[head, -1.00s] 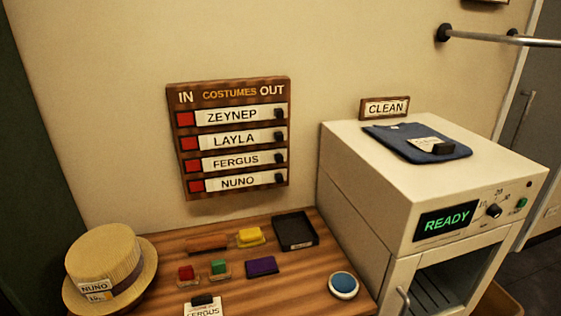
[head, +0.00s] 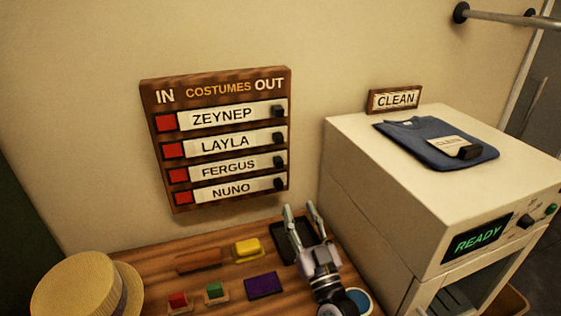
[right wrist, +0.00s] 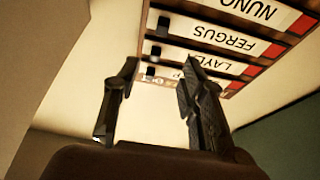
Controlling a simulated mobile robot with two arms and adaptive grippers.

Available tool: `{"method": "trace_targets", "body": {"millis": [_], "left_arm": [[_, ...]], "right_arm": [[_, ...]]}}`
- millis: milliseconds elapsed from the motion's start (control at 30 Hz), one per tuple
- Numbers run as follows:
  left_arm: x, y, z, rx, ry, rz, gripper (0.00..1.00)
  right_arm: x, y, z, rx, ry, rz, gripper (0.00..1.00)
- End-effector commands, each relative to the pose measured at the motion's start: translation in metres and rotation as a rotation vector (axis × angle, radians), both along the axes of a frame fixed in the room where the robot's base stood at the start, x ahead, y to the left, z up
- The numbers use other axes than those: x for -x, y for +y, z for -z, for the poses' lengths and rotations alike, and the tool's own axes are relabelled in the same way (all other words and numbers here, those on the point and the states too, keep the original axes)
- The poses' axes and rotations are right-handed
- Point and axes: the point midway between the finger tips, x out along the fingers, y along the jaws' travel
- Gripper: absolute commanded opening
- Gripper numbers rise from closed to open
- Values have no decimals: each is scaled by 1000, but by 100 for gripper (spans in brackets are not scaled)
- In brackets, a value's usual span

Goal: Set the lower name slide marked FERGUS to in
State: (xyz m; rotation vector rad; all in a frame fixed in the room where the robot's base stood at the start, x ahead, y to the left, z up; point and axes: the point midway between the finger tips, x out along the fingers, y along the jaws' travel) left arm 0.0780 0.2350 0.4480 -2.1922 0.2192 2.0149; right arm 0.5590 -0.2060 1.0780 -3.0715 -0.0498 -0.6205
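The FERGUS name slide (head: 229,168) is the third row of the wooden IN/OUT board (head: 214,88) on the wall. Its dark knob (head: 279,163) is at the right, OUT end, and a red patch shows at the IN end. The FERGUS slide (right wrist: 237,42) also shows upside down in the right wrist view. My right gripper (head: 301,208) is open and empty, below the board's lower right corner and apart from it. Its two spread fingers (right wrist: 160,75) show in the right wrist view. My left gripper is not in view.
The ZEYNEP (head: 222,116), LAYLA (head: 225,143) and NUNO (head: 231,190) slides also have their knobs at OUT. A white machine (head: 365,190) bearing a blue folded garment (head: 420,145) stands right. A straw hat (head: 80,290), a black tray (head: 280,240) and coloured blocks occupy the table.

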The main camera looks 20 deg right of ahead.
Motion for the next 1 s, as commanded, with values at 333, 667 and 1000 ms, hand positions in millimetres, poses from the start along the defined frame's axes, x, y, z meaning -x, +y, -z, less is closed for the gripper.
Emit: {"method": "trace_targets", "body": {"millis": [333, 667, 1000], "left_arm": [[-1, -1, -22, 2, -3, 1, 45], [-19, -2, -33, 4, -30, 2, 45], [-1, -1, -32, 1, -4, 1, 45]], "right_arm": [[-73, 3, -34, 3, -1, -1, 38], [-123, 5, -53, 2, 0, -1, 38], [-132, 5, -56, 2, 1, -1, 38]]}}
